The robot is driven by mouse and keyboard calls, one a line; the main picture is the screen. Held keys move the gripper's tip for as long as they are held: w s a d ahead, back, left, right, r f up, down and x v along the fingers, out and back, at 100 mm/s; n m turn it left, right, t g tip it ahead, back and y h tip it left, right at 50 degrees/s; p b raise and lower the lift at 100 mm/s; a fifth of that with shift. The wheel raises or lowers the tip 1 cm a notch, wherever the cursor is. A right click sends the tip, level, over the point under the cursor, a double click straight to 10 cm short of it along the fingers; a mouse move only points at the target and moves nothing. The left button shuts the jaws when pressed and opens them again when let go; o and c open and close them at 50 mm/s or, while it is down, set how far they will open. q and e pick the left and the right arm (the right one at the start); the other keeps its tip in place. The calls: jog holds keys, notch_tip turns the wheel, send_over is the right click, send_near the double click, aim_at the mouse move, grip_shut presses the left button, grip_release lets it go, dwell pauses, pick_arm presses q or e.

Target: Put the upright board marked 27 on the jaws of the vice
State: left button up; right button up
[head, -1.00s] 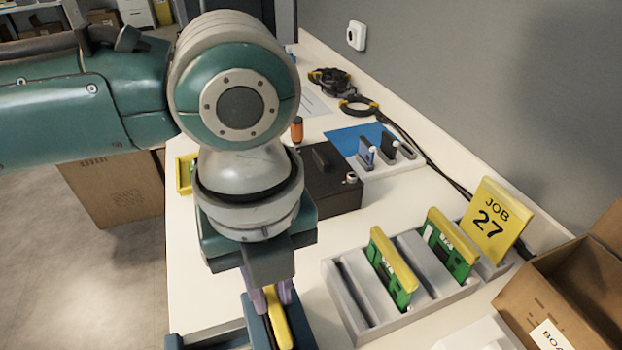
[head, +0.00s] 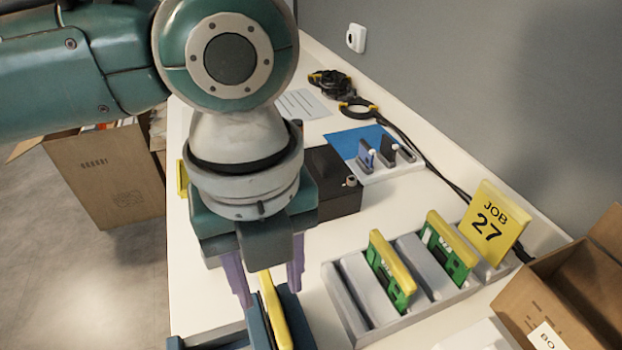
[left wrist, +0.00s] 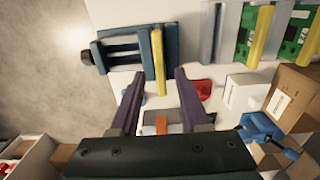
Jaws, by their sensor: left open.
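A board with a yellow top edge (head: 274,312) stands in the vice (head: 258,334), between its dark blue jaws; no number on it can be read. In the left wrist view the board's yellow edge (left wrist: 158,62) lies along the vice jaw (left wrist: 147,62). My left gripper (head: 270,288) is open just above the board, with one purple finger to each side of it and apart from it. The lower part of the board is hidden by the jaws. My right gripper is not in view.
A grey slotted rack (head: 345,302) to the right holds two green boards with yellow edges (head: 390,268) (head: 450,245). A yellow JOB 27 sign (head: 492,222) stands behind it. An open carton (head: 570,290) is at the right; a black box (head: 335,185) stands behind the gripper.

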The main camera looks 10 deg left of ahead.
pick_arm(q)
notch_tip(320, 180, up, 9)
jog(key=p, duration=0.1)
jog(key=s+d+f+n+t+h, duration=0.2)
jog(key=s+d+f+n+h, duration=0.25)
jog(key=n, duration=0.65)
jog(key=s+a+f+n+y, duration=0.1)
jog(key=s+a+n+y, duration=0.1)
jog(key=s+a+n, duration=0.2)
jog(key=s+a+f+n+t+y, duration=0.1)
jog(key=s+a+n+y, duration=0.1)
jog(key=a+n, duration=0.8)
jog(key=shift+s+f+n+t, duration=0.2)
jog(key=shift+s+n+t, duration=0.1)
jog(key=shift+s+n, duration=0.7)
jog(key=shift+w, duration=0.1)
